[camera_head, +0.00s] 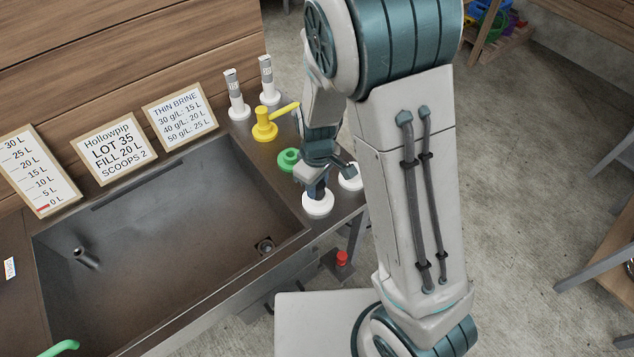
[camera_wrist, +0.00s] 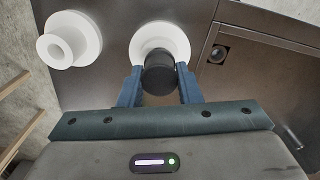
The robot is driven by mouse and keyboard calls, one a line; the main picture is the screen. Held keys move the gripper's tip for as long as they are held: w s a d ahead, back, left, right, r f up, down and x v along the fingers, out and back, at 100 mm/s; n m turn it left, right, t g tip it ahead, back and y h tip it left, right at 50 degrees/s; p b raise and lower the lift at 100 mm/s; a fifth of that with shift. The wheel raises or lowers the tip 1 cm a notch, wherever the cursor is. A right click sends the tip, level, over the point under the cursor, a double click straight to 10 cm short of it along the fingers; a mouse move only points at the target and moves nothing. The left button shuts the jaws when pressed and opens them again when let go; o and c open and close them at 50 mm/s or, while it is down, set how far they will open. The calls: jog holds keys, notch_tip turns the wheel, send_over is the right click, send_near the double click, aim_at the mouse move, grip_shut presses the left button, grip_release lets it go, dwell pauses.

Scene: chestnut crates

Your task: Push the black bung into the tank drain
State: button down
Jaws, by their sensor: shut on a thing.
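The black bung (camera_wrist: 159,76) is between the two blue fingers of my gripper (camera_wrist: 159,68) in the wrist view, and the fingers are shut on it. Right behind it is a round white piece (camera_wrist: 160,34); I cannot tell whether the bung touches it. In the head view my gripper (camera_head: 317,188) points down over this white piece (camera_head: 318,207) at the tank's right-hand ledge, and the bung is mostly hidden. The tank drain (camera_head: 265,246) is a dark round hole in the tank floor near its right end. It also shows in the wrist view (camera_wrist: 218,54), right of the bung.
A second white piece (camera_head: 350,180) stands beside my gripper. A green ring-shaped piece (camera_head: 288,160), a yellow tap-like piece (camera_head: 264,125) and two white bottles (camera_head: 237,98) stand on the ledge behind. The tank (camera_head: 150,230) looks empty, with a raised rim. Signs lean along its back.

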jog(key=shift+r+p, duration=1.45)
jog(key=shift+r, duration=0.6)
